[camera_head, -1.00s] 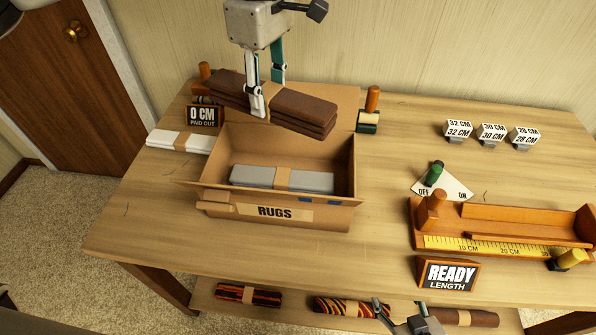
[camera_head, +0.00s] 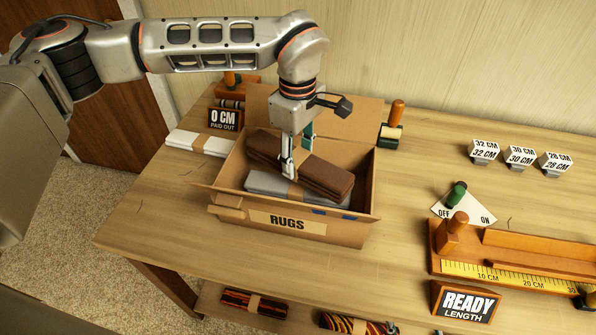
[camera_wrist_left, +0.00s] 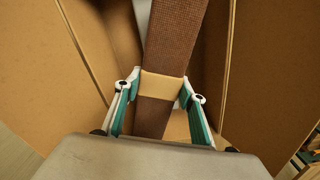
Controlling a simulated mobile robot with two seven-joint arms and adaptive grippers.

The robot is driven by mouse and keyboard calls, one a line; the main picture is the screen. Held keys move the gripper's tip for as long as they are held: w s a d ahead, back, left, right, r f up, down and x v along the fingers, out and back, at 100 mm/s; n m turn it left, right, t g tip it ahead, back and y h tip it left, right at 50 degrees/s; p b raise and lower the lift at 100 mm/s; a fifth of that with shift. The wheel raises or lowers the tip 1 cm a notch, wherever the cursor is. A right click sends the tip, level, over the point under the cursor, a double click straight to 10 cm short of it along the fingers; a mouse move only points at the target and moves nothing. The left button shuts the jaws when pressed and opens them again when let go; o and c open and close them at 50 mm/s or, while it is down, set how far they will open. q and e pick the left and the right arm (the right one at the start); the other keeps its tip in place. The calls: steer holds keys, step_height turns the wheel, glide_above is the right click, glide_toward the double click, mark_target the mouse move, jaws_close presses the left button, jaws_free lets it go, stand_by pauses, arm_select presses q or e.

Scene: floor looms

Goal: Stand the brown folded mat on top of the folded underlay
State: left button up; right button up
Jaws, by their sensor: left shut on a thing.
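The brown folded mat (camera_head: 328,176) is dark brown with a tan band, which shows in the left wrist view (camera_wrist_left: 163,87). My left gripper (camera_head: 298,158) is shut on it across its middle, fingers on either side of the band. The mat is inside the open cardboard box marked RUGS (camera_head: 230,208), over the folded underlay (camera_head: 262,184). The underlay is grey with a tan band and lies flat in the box, partly hidden by the mat. I cannot tell whether they touch. Only a small tip of my right gripper (camera_head: 392,328) shows at the bottom edge.
Box walls and flaps surround the mat closely. A white folded bundle (camera_head: 198,143) lies left of the box; an orange-handled tool (camera_head: 394,123) stands right. The measuring tray (camera_head: 510,255) and READY LENGTH sign (camera_head: 464,302) are further right.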

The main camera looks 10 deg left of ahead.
mark_target(298, 173)
arm_select(q)
steer(key=shift+f, duration=0.4)
step_height(298, 173, down, 4)
steer(key=shift+r, duration=0.25)
steer(key=shift+f, duration=0.2)
arm_select(e)
steer(key=shift+s+f, duration=0.2)
steer(key=shift+s, duration=0.1)
arm_select(q)
steer(key=shift+f, duration=0.1)
steer(key=o, duration=1.4)
arm_select(e)
steer(key=shift+f, duration=0.1)
